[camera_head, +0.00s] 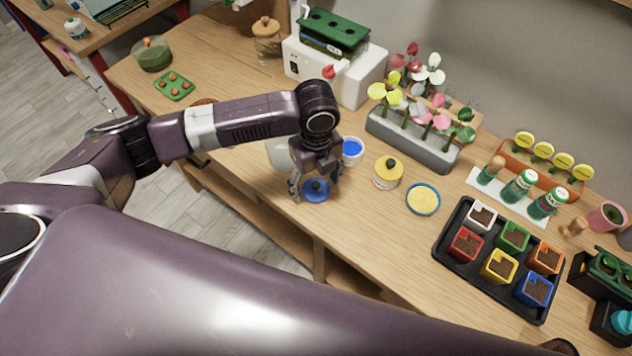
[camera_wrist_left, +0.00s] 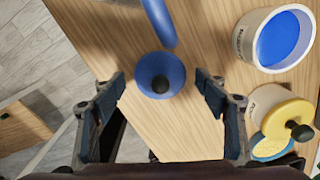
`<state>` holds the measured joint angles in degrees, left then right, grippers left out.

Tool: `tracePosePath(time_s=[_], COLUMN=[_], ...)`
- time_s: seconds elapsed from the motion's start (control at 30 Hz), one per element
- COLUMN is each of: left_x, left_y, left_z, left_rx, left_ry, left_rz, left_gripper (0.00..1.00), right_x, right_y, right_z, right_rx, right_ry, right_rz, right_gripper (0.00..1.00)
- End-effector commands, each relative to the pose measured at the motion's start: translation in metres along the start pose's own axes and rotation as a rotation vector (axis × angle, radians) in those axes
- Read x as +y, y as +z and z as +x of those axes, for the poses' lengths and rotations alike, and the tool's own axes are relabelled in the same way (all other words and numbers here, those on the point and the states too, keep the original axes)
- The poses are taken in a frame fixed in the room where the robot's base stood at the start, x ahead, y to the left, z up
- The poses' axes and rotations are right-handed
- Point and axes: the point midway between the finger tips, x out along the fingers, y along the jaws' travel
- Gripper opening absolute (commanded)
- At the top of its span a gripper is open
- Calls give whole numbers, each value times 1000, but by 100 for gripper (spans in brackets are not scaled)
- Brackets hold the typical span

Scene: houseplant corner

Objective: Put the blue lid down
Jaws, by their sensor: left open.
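The blue lid (camera_head: 316,191) is round with a dark knob. It lies knob up on the wooden table near its front edge. It also shows in the left wrist view (camera_wrist_left: 160,76), flat on the wood. My left gripper (camera_head: 315,183) is open above the lid, and in the left wrist view its two fingers (camera_wrist_left: 160,88) stand apart on either side of it, with gaps showing. A white jar with blue contents (camera_head: 352,149) stands open just behind and right of the lid; it shows large in the left wrist view (camera_wrist_left: 279,40). My right gripper is not seen.
A white jar with a yellow lid (camera_head: 387,174) and a blue-rimmed dish of yellow grains (camera_head: 423,200) stand to the right. Farther right is a black tray (camera_head: 452,267) of coloured pots. A pale object (camera_head: 280,153) is partly hidden behind my left arm.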

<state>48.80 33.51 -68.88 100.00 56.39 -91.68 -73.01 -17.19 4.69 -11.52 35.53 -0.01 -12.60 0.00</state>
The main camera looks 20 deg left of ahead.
Motion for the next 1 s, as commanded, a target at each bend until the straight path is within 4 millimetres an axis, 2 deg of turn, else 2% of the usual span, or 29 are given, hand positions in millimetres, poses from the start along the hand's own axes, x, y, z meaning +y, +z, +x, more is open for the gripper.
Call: tracePosePath(time_s=[0.13,0.23,0.53,0.7,0.83,1.0], left_x=[-1,-1,-2,-1,0,0], left_y=[0,1,1,1,0,0], left_z=[-6,-18,-82,-110,-120,-124], left_rx=[0,-2,-3,-1,0,1], left_ry=[-2,-4,-5,-3,-1,0], left_rz=[1,1,1,-1,1,0], left_gripper=[67,67,67,67,67,67], right_x=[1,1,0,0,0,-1], right_y=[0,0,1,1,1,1], right_z=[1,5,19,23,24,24], right_rx=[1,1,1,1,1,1], right_ry=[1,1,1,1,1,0], right_rz=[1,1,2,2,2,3], right_gripper=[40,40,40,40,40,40])
